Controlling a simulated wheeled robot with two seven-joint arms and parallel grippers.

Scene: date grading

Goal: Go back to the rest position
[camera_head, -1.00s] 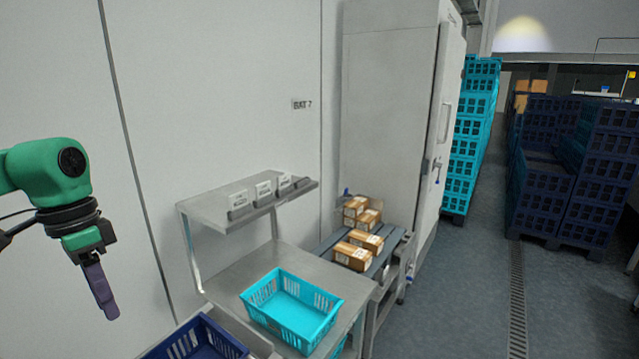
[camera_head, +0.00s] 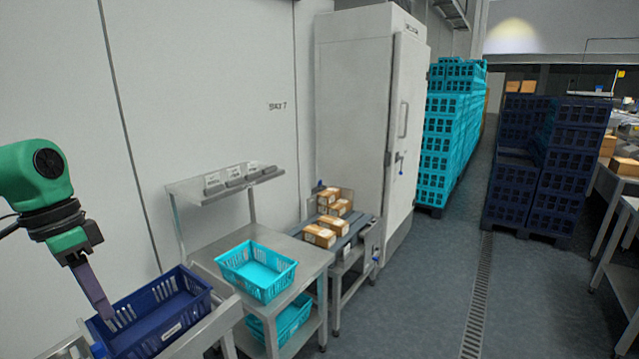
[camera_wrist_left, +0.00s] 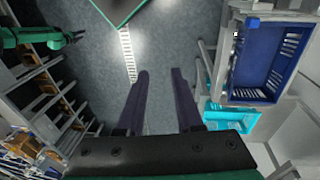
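My left gripper (camera_head: 103,312) hangs from the green left arm at the left of the head view, fingers pointing down. In that view it overlaps the dark blue crate (camera_head: 190,312). In the left wrist view its two dark fingers (camera_wrist_left: 160,72) are apart with nothing between them, so it is open and empty. My right gripper is outside the head view. A green arm at the upper left of the left wrist view seems to be my right one; its fingers are too small to read.
An empty turquoise crate (camera_head: 290,272) stands on a steel bench (camera_head: 312,262), with another below. A small conveyor (camera_head: 352,238) carries several cartons (camera_head: 325,236). A white cabinet (camera_head: 355,120) stands behind. Stacked crates (camera_head: 450,130) line the aisle. The grey floor (camera_head: 415,290) at right is open.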

